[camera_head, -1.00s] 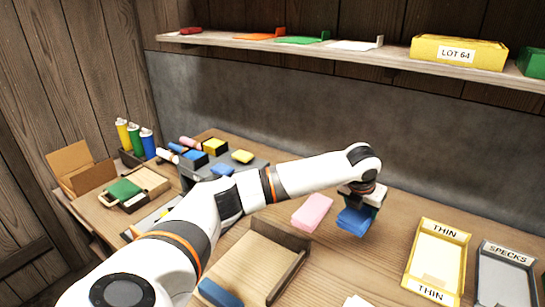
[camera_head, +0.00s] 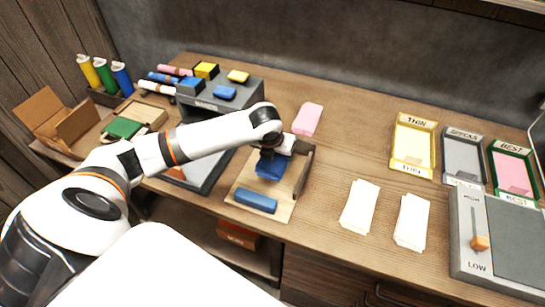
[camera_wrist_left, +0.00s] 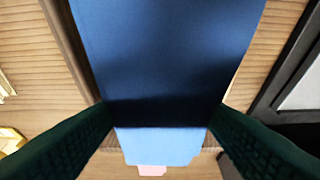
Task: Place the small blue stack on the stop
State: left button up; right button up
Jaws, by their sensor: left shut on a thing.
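My left gripper (camera_head: 270,158) is shut on the small blue stack (camera_head: 270,169) and holds it over the wooden board with raised dark edges (camera_head: 304,172), which looks like the stop. I cannot tell whether the stack touches the board. In the left wrist view the blue stack (camera_wrist_left: 165,50) fills the upper middle, and the dark green fingers of my left gripper (camera_wrist_left: 160,122) lie on both sides of it. A separate blue bar (camera_head: 256,201) lies along the board's front edge. My right gripper is not in view.
A pink stack (camera_head: 308,119) lies behind the board. Two white stacks (camera_head: 360,206) lie to the right, before the yellow THIN tray (camera_head: 414,146), the grey SPECKS tray (camera_head: 463,155) and the green BEST tray (camera_head: 513,172). A grey lever box (camera_head: 505,240) stands front right.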

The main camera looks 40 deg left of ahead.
aim_at(276, 163)
pick_arm(q)
jog(key=shift+f, duration=0.9)
notch_tip(276, 163, down, 3)
jog(key=shift+s, duration=0.1)
jog(key=shift+f, duration=0.35)
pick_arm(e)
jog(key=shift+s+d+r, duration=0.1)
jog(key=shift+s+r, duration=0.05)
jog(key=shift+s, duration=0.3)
pick_arm(q)
jog(key=o, duration=1)
jog(key=shift+f, duration=0.1)
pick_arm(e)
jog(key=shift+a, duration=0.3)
